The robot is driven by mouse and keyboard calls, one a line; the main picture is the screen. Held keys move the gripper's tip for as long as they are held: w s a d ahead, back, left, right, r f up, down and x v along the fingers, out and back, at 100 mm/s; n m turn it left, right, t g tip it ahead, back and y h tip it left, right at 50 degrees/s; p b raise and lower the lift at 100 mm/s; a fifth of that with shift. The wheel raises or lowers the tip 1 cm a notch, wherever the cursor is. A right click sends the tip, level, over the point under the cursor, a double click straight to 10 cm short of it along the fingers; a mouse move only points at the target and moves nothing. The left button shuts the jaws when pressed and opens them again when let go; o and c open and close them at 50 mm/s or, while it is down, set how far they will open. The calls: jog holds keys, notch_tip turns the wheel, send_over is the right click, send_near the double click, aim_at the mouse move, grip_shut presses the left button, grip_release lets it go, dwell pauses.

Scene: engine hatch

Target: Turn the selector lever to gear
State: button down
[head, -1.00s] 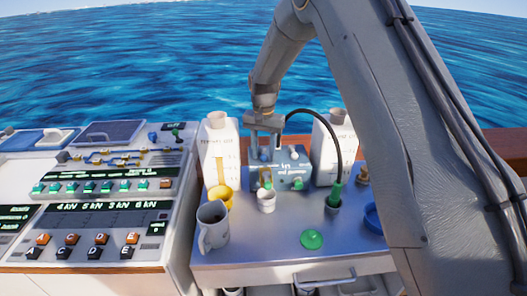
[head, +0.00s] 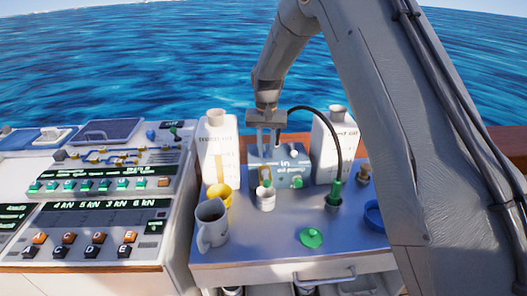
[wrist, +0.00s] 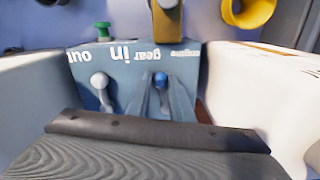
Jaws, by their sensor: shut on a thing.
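The blue-grey pump box (head: 284,181) stands at the back of the metal counter. In the wrist view its top (wrist: 190,65) carries the upside-down words "engine", "gear", "in" and "out". The selector lever (wrist: 160,80) with a blue knob stands near "engine" and "gear". A second lever with a pale knob (wrist: 98,81) stands by "in" and "out", outside my jaws. My gripper (head: 268,148) points down onto the box. It also shows in the wrist view (wrist: 161,95), shut on the selector lever.
White oil jugs stand close on the left (head: 217,150) and right (head: 332,150) of the box. A black hose (head: 338,140) arches to a green fitting. A green lid (head: 311,237) lies in front.

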jog(key=n, duration=0.1)
jog(key=d+n+b, duration=0.1)
jog(key=n, duration=0.1)
jog(key=shift+w+d, duration=0.25)
jog(key=shift+w, duration=0.1)
jog(key=shift+w+d+n+b, duration=0.25)
jog(key=shift+d+n+b, duration=0.05)
jog(key=shift+n, duration=0.6)
jog(key=shift+w+d+n+b, duration=0.25)
jog(key=shift+d+n, duration=0.05)
jog(key=shift+n, duration=0.6)
jog(key=c, duration=1.6)
grip_release()
jog(key=shift+o, duration=0.2)
jog(key=shift+r, duration=0.1)
notch_tip(320, 180, up, 8)
jog(key=b, duration=0.2)
jog(key=shift+s+d+f, duration=0.1)
jog(key=shift+f, duration=0.1)
